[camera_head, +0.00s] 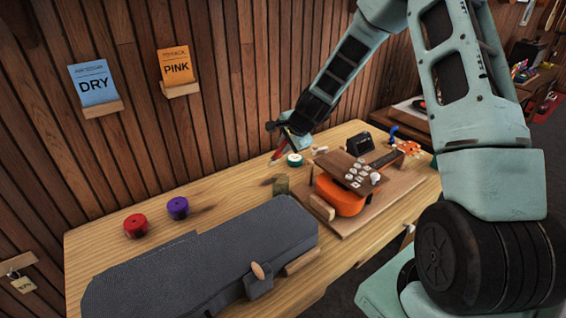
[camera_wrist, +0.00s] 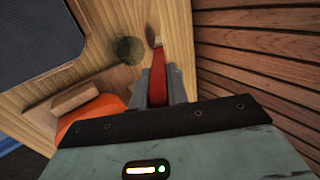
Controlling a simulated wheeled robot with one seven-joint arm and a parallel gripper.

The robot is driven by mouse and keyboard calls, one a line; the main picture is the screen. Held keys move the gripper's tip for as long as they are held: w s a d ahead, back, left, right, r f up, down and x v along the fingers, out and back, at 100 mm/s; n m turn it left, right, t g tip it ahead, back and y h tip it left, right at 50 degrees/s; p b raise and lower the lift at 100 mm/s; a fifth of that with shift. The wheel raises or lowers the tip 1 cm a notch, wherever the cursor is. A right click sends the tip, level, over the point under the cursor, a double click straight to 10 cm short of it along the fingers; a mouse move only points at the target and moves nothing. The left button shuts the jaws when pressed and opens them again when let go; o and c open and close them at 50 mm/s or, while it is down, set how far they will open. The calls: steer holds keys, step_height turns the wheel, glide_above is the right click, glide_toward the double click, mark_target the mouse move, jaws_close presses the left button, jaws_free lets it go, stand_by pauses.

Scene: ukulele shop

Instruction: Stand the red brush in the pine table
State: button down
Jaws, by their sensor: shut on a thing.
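The red brush (camera_wrist: 159,78) is held between the fingers of my gripper (camera_wrist: 158,92), its handle in the jaws and its bristle end pointing away from the gripper. In the head view my gripper (camera_head: 285,128) is over the far part of the pine table (camera_head: 90,253), and the brush (camera_head: 278,153) slants down toward the tabletop. Whether its tip touches the table cannot be told. A dark green round pot (camera_head: 281,185) stands on the table near the brush; in the wrist view it (camera_wrist: 129,50) lies just left of the bristles.
A grey instrument case (camera_head: 210,262) covers the table's front left. An orange ukulele (camera_head: 340,197) lies on a board at the right. Red (camera_head: 136,226) and purple (camera_head: 178,208) round items stand at the left, and a green-and-white one (camera_head: 295,160) near the gripper. The plank wall (camera_head: 215,110) is close behind.

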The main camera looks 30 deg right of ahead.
steer(key=shift+f+p, duration=0.35)
steer(key=shift+f, duration=2.05)
steer(key=shift+f+b, duration=0.3)
steer(key=c, duration=1.4)
jaws_free()
steer(key=shift+r, duration=0.1)
steer(key=shift+o, duration=0.2)
steer(key=shift+r, duration=0.15)
steer(key=b+v, duration=0.1)
steer(key=v, duration=1.1)
steer(key=shift+b, duration=0.3)
steer(key=shift+s+r, duration=0.1)
